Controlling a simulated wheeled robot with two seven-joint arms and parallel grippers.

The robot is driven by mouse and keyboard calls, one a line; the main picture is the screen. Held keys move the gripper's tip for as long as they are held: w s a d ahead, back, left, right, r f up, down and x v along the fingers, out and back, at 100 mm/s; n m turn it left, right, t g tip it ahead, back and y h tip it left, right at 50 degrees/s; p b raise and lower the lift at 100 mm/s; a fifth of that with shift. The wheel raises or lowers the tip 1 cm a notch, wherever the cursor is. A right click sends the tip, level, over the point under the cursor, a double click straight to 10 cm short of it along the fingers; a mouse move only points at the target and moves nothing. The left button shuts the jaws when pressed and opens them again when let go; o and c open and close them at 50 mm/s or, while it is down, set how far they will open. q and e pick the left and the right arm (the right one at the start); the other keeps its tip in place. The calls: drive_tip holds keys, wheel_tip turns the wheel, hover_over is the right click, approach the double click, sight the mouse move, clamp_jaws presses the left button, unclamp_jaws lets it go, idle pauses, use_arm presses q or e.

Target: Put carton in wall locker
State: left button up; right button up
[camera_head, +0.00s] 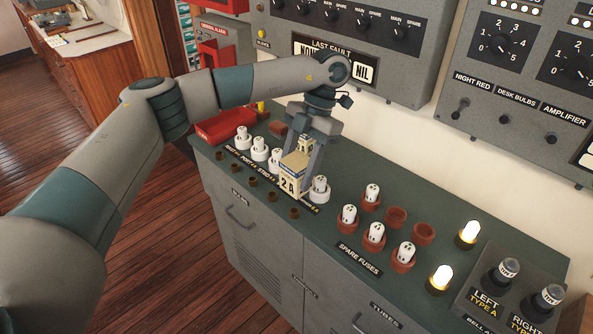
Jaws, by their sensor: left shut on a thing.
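A small cream carton (291,179) with dark markings, including "2A", is over the green counter top (328,224), among the white fuses. My left gripper (304,158) is shut on it from above. I cannot tell whether the carton's base touches the counter. No wall locker can be made out for certain. A narrow case with small coloured items (186,32) stands at the upper left, partly cut off by the frame and a wooden post. My right gripper is out of view.
White fuses (348,216) stand in round holders around the carton. A red tray (225,126) lies at the counter's left end. Grey control panels (360,45) hang behind. The wooden floor (150,240) at left is clear.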

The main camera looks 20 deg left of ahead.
sight(298, 172)
use_arm(q)
drive_tip(key=m, duration=0.1)
drive_tip(key=s+m+t+y, duration=0.1)
drive_tip(key=m, duration=0.3)
drive_tip(key=shift+s+d+r+y, duration=0.15)
drive_tip(key=shift+r+y, duration=0.1)
drive_tip(key=shift+y, duration=0.05)
drive_tip(key=m, duration=0.1)
drive_tip(key=m+t, duration=0.1)
drive_tip(key=shift+s+d+m+y, duration=0.1)
drive_tip(key=shift+s+m+y, duration=0.2)
drive_tip(key=shift+s+m, duration=0.1)
drive_tip(key=m+t, duration=0.1)
drive_tip(key=m, duration=0.1)
drive_tip(key=s+m+t, duration=0.1)
drive_tip(key=m, duration=0.1)
drive_tip(key=shift+s+r+m+b, duration=0.15)
drive_tip(key=shift+s+m+b, duration=0.05)
drive_tip(key=shift+m+b, duration=0.2)
drive_tip(key=s+m+t+h+b, duration=0.1)
drive_tip(key=s+m+t+h, duration=0.3)
drive_tip(key=m, duration=1.4)
drive_tip(key=s, duration=0.4)
drive_tip(key=shift+a+f+t, duration=0.2)
drive_tip(key=shift+a+t, duration=0.05)
drive_tip(key=shift+t, duration=0.15)
drive_tip(key=shift+w, duration=0.1)
drive_tip(key=shift+d, duration=0.1)
